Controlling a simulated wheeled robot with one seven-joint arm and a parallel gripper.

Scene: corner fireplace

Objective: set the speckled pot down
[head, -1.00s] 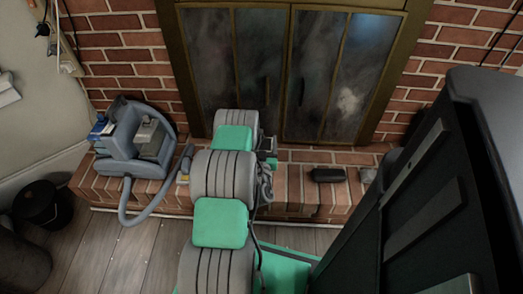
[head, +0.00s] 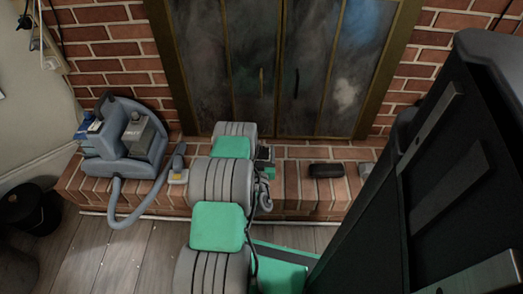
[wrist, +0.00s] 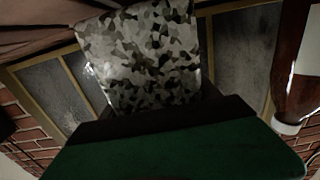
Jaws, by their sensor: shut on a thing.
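The speckled pot (wrist: 152,55), mottled grey, black and pale, fills the upper middle of the wrist view. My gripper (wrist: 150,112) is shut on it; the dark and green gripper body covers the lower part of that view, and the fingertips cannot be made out. In the head view my own arm hides the pot and most of the gripper. Whether the pot touches any surface cannot be seen.
A brick hearth (head: 310,197) runs before the fireplace doors (head: 305,80). On it are a grey-blue vacuum cleaner (head: 122,145) at left and a dark case (head: 326,170) at right. A brown bottle (wrist: 300,75) with a white cap shows in the wrist view. A black bucket (head: 30,207) stands on the floor.

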